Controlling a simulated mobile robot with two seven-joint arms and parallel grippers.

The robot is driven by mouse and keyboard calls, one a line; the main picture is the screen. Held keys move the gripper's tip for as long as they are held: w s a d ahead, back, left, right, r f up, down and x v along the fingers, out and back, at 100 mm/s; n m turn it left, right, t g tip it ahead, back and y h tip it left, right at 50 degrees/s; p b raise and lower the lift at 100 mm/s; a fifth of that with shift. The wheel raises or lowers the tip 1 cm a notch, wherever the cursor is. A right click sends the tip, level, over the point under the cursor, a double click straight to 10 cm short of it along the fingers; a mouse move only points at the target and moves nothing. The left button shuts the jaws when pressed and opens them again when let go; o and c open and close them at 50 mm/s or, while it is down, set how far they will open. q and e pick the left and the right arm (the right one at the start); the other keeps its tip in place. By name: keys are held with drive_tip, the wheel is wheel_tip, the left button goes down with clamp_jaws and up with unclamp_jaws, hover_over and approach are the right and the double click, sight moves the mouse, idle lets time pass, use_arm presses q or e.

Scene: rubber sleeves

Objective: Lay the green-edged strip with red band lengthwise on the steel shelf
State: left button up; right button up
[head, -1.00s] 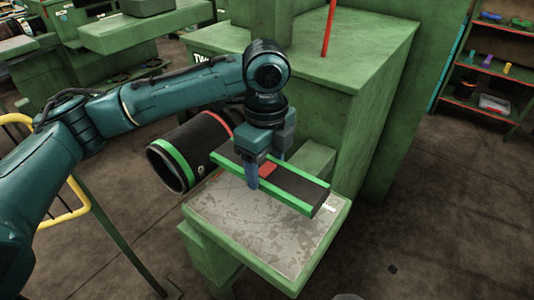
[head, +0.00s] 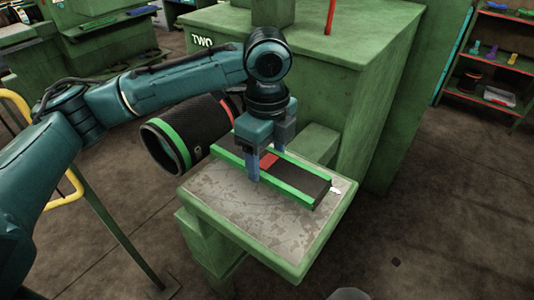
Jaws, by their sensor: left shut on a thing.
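The strip (head: 299,180) is flat and black, with green long edges and a red band across it. My left gripper (head: 266,166) is shut on it near the red band, one blue finger at each green edge. The strip is level over the back part of the steel shelf (head: 240,213), running from upper left to lower right. I cannot tell whether it touches the shelf. The shelf has a worn grey top and a green rim. My right gripper is not in view.
A large black sleeve (head: 205,127) with a green rim and a red band is left of the shelf, behind my arm. The green machine body (head: 336,85) rises behind. A rack (head: 492,60) with small coloured things stands far right. The shelf's front is bare.

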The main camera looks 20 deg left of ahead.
sight(266, 185)
use_arm(q)
drive_tip(key=shift+f, duration=0.25)
drive_tip(key=shift+f, duration=2)
drive_tip(key=o, duration=1.1)
drive_tip(key=shift+c, duration=0.2)
wheel_tip(266, 185, up, 13)
